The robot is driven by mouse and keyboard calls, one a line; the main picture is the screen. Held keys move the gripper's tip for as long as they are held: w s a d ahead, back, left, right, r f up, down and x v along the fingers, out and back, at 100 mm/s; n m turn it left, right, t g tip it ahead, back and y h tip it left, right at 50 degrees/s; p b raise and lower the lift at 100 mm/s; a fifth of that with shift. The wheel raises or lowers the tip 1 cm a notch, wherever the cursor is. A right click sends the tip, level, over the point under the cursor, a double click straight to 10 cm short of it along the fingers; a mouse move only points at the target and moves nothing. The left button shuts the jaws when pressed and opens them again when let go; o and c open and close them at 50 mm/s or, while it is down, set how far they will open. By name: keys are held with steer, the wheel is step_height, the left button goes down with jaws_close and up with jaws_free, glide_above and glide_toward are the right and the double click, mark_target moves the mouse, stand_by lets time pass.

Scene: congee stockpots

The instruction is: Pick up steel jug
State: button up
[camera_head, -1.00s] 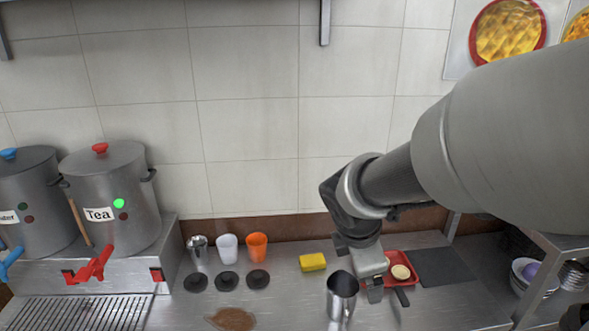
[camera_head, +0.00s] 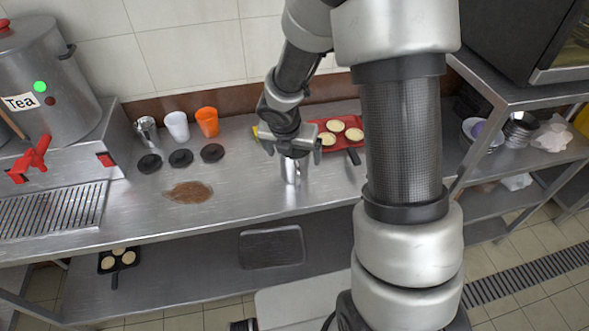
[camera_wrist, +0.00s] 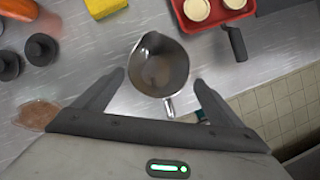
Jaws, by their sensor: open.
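The steel jug (camera_head: 290,171) stands upright on the steel counter, below my gripper. In the wrist view the jug (camera_wrist: 160,66) is seen from above, open-topped and apparently empty, with its handle toward the bottom of the picture. My gripper (camera_head: 291,147) is open above the jug. In the wrist view the two fingers of my gripper (camera_wrist: 160,82) lie to the left and right of the jug, with gaps between them and its wall. I cannot tell how far the fingertips are above the rim.
A red tray (camera_head: 347,126) with pale round pieces lies right of the jug, and a yellow sponge (camera_wrist: 104,7) lies behind it. Orange (camera_head: 207,122) and white (camera_head: 177,126) cups, a metal cup (camera_head: 146,130), black lids (camera_head: 181,158) and a brown spill (camera_head: 188,192) lie left.

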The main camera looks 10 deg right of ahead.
steer(key=shift+w+b+x, duration=0.2)
steer(key=shift+b+x, duration=0.15)
steer(key=shift+x, duration=1.2)
steer(key=shift+w+b+x, duration=0.2)
steer(key=shift+b+x, duration=0.1)
steer(key=shift+x, duration=1.2)
steer(key=shift+r, duration=0.2)
steer(key=shift+c, duration=0.4)
steer(key=c, duration=1.1)
steer(key=shift+c, duration=0.2)
steer(key=shift+r, duration=0.1)
